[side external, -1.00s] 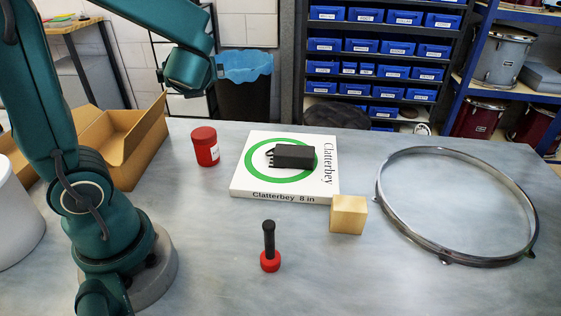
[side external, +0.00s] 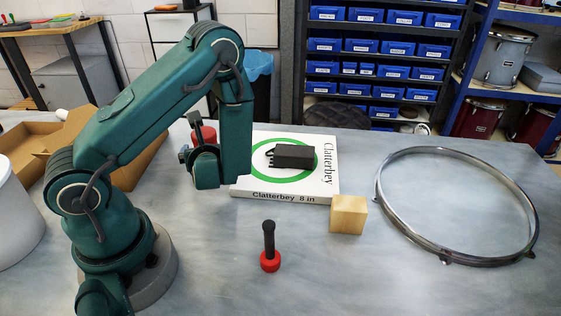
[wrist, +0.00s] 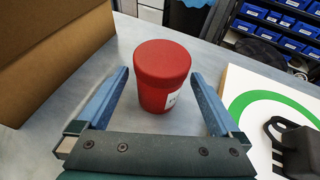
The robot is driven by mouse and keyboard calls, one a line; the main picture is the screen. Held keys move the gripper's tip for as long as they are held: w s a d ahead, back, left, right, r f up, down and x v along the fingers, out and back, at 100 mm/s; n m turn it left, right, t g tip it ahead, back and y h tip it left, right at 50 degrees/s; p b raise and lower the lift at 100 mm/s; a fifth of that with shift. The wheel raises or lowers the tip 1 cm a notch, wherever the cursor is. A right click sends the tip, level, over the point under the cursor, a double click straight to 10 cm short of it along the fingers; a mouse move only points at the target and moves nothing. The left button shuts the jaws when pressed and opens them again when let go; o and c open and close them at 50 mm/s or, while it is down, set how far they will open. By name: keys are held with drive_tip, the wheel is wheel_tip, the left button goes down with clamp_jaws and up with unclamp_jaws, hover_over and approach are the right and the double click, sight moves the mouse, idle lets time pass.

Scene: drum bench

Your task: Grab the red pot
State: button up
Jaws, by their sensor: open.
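The red pot (wrist: 162,72) stands upright on the bench and has a red lid and a white label. In the wrist view it sits between and just beyond the two blue-grey fingers of my gripper (wrist: 160,82). The fingers are open, with bench showing on both sides of the pot, and they hold nothing. In the side external view the red pot (side external: 209,133) is mostly hidden behind my arm, with only its upper part showing. My gripper (side external: 186,146) is beside it there, partly hidden by the wrist.
A cardboard box (side external: 142,160) stands left of the pot. A white Clatterbey box (side external: 311,193) carrying a black device (side external: 293,156) lies to the right. A wooden block (side external: 348,214), a black-and-red tool (side external: 269,246) and a metal hoop (side external: 446,259) are on the bench.

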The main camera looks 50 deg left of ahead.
drive_tip(key=shift+a+f, duration=0.2)
drive_tip(key=shift+f, duration=0.15)
drive_tip(key=shift+x, duration=2.35)
drive_tip(key=shift+w, duration=0.1)
drive_tip(key=c, duration=1.5)
drive_tip(key=shift+o, duration=0.2)
drive_tip(key=shift+r, duration=0.15)
